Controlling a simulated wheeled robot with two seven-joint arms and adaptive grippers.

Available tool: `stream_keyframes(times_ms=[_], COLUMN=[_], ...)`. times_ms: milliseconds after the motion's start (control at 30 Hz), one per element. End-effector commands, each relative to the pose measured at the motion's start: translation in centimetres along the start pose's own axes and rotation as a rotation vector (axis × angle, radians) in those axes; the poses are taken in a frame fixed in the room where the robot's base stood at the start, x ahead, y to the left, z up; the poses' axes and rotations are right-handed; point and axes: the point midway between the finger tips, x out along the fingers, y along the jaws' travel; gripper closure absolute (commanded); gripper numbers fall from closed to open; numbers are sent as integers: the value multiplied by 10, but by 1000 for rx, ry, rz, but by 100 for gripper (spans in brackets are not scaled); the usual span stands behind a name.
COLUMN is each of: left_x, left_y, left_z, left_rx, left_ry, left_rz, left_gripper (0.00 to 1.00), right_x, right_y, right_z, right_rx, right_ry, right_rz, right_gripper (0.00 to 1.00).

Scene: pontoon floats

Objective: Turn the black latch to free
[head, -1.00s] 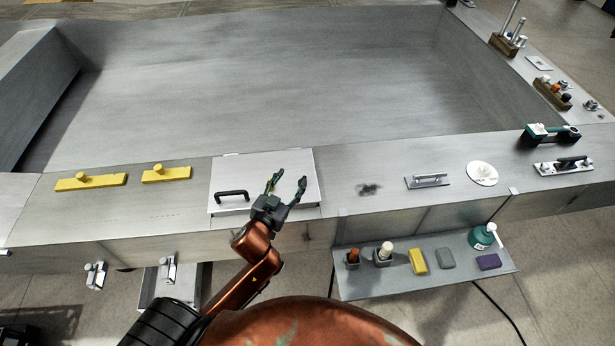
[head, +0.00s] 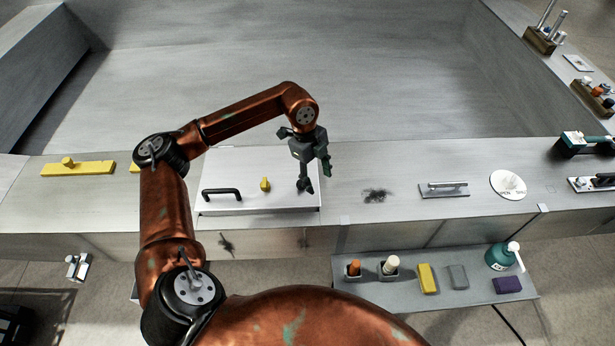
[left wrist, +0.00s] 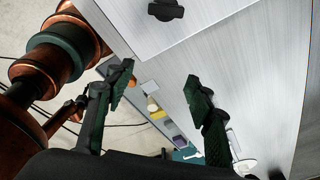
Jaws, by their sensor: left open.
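The black latch (head: 305,186) sits on the right part of the pale hatch lid (head: 235,200); the left gripper above partly covers it. In the left wrist view the latch (left wrist: 166,10) is at the top edge, beyond the fingers and not between them. My left gripper (head: 315,165) points down over the lid's right side. Its two fingers are spread and empty in the left wrist view (left wrist: 160,95). I cannot tell the exact gap to the latch. My right gripper is not in view.
A black handle (head: 221,193) and a yellow latch (head: 265,184) are on the same lid. A metal handle plate (head: 444,189) and a white dial (head: 508,184) lie to the right. A low shelf (head: 450,300) holds bottles and blocks. The basin floor behind is clear.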

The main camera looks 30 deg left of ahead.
Motion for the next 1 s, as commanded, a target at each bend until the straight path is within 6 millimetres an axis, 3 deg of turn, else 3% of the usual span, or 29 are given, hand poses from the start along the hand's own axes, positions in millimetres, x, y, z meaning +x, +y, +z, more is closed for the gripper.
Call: stream_keyframes(times_ms=[33,100,200,700,1000], left_x=[-9,-19,-24,40,49], left_y=[2,6,9,12,14], left_z=[22,41,55,65,68], left_rx=[-48,-101,-140,-138,-140], left_ry=[-71,-140,-189,-194,-195], left_rz=[20,45,64,69,67], left_gripper=[51,51,51,51,51], right_x=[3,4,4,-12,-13], right_y=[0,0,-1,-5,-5], right_z=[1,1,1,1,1], right_rx=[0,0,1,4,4], right_ry=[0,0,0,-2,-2], right_rz=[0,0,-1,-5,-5], right_gripper=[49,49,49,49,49])
